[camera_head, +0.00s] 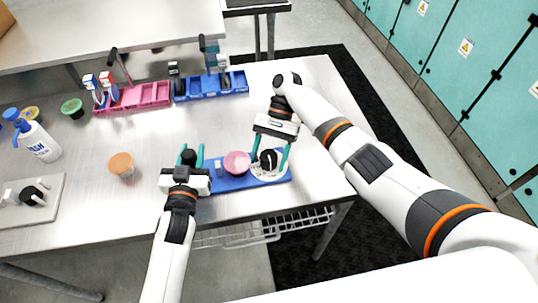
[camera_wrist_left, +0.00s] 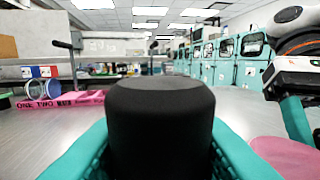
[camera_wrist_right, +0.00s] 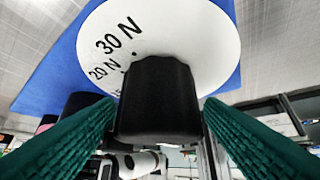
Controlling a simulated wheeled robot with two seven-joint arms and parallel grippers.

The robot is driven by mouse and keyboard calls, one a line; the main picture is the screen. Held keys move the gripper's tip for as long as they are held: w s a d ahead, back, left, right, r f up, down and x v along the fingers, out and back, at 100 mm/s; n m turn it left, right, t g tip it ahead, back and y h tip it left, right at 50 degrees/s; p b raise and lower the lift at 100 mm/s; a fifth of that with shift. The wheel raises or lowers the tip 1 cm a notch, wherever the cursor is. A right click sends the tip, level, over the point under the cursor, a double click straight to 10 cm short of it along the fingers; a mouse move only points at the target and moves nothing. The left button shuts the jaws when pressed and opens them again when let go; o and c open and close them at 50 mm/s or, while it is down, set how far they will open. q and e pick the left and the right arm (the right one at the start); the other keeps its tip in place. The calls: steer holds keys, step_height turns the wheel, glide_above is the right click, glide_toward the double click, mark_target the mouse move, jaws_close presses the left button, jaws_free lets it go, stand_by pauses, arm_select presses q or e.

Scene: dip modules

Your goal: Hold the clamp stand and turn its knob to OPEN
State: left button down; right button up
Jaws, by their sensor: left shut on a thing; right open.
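The clamp stand has a blue base (camera_head: 228,184) near the table's front edge, with a pink disc (camera_head: 237,162) in its middle. My left gripper (camera_head: 191,154) is shut on the black post (camera_wrist_left: 160,125) at the base's left end. At the right end a black knob (camera_wrist_right: 158,98) sits on a white dial (camera_wrist_right: 185,35). The dial reads "30 N" and "20 N" in the right wrist view; no OPEN mark is legible. My right gripper (camera_head: 269,164) is open, its fingers on either side of the knob with gaps visible.
A pink tray (camera_head: 133,98) and a blue tray (camera_head: 210,88) stand at the back. An orange-topped jar (camera_head: 121,164), a white pump bottle (camera_head: 40,143) and a grey plate with a black knob (camera_head: 40,207) are to the left. A wire basket (camera_head: 265,229) hangs below the front edge.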

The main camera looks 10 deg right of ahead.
steer(key=v, duration=0.7)
steer(key=shift+w+d+r, duration=0.1)
steer(key=shift+w+r, duration=0.1)
arm_select(q)
steer(key=c, duration=0.9)
jaws_free()
steer(key=shift+c, duration=0.2)
step_height(320, 180, up, 8)
steer(key=p, duration=0.7)
steer(key=shift+f, duration=0.2)
arm_select(e)
step_height(320, 180, up, 7)
